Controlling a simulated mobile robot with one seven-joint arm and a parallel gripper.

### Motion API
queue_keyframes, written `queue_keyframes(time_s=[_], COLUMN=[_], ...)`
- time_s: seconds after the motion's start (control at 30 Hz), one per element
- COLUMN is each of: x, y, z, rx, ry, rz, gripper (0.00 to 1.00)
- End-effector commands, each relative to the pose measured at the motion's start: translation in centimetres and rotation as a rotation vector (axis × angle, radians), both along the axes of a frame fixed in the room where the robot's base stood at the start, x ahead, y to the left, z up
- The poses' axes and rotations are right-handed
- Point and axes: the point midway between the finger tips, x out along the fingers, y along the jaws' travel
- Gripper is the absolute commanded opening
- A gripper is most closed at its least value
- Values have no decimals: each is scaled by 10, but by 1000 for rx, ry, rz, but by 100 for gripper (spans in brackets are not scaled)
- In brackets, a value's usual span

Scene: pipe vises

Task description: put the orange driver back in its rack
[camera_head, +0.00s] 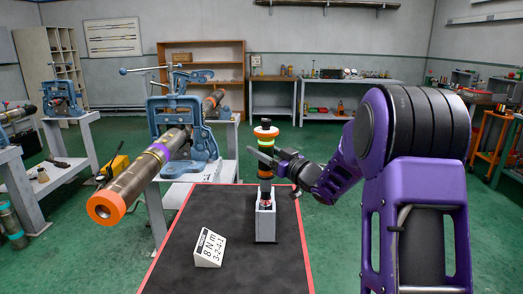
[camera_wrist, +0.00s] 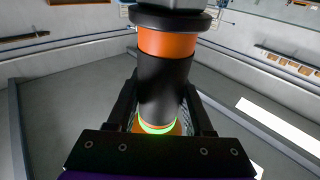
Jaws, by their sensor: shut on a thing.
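The orange driver (camera_head: 266,135), black with orange bands and a thin green ring, stands upright above the front table. My gripper (camera_head: 270,160) is shut on its body, reaching in from the right. In the wrist view the driver (camera_wrist: 166,85) passes between the fingers (camera_wrist: 160,115), and its green ring shows close to them. A grey-white upright holder (camera_head: 265,226), which looks like the rack, stands on the black mat directly below. The driver's dark lower end meets the holder's top in the picture; I cannot tell how far it is inside.
A white sign (camera_head: 210,247) reading "8 N m 3-2-4-1" stands on the black mat (camera_head: 190,275) left of the holder. A blue pipe vise (camera_head: 185,120) with an orange-ended pipe (camera_head: 125,192) is at the left. The mat's front right is clear.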

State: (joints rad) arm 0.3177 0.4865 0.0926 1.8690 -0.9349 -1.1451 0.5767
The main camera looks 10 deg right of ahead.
Motion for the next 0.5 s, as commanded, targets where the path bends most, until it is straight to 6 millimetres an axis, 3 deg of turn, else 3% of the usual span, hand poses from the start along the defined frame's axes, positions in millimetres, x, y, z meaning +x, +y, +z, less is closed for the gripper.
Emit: queue_keyframes(time_s=[0.5], x=[0], y=[0], z=[-4], rx=[1], ry=[-5], rz=[1], gripper=[0])
